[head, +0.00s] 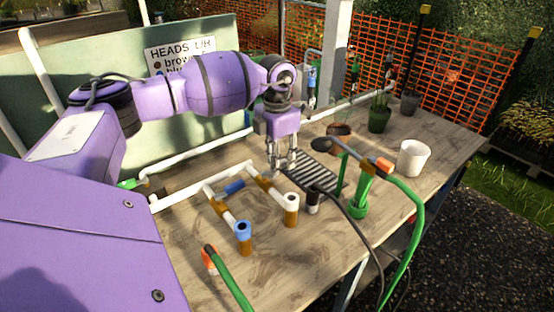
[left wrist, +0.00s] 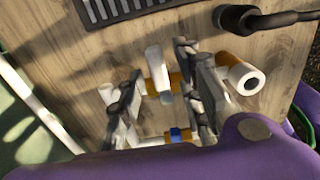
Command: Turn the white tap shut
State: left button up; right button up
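The white tap's handle (head: 251,168) is a short white bar on a brass-brown body (head: 264,182) on the pipework, beside my left gripper's fingertips in the head view. My left gripper (head: 282,167) points down and is open, with nothing held. In the left wrist view the white handle (left wrist: 155,68) appears between the two spread fingers (left wrist: 158,62), with gaps on both sides. I cannot tell whether the fingertips are level with it or above it. My right gripper is out of view.
The blue tap's handle (head: 234,187) and blue outlet (head: 243,228) are close by on the left. A white pot (head: 412,159) stands farther right.

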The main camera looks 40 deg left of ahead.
pick_arm(q)
notch_tip(320, 180, up, 12)
dwell(0.4)
jog(key=shift+f, duration=0.15)
dwell(0.3)
